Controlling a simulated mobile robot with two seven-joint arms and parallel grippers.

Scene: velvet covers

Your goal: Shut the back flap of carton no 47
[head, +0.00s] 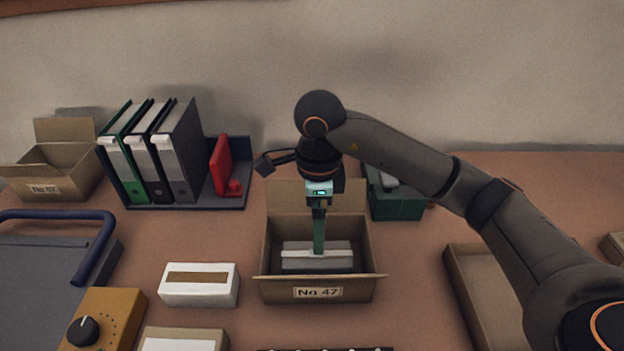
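Carton no 47 (318,292) stands open in the middle of the table, its label facing me. Its back flap (283,197) stands upright behind the opening, partly hidden by my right gripper. A grey block with a white band (333,258) lies inside the carton. My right gripper (319,250) comes in from the right and points straight down into the carton. Its tip is at the block's white band; I cannot tell whether it holds or only touches it. My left gripper is not in view.
Another open carton, no 02 or similar (45,188), stands at the far left. Binders (183,155) and a red object (222,168) stand behind. A green box (398,206) is close right of the carton; a white box (199,291) lies left. An open tray (480,310) is at the right.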

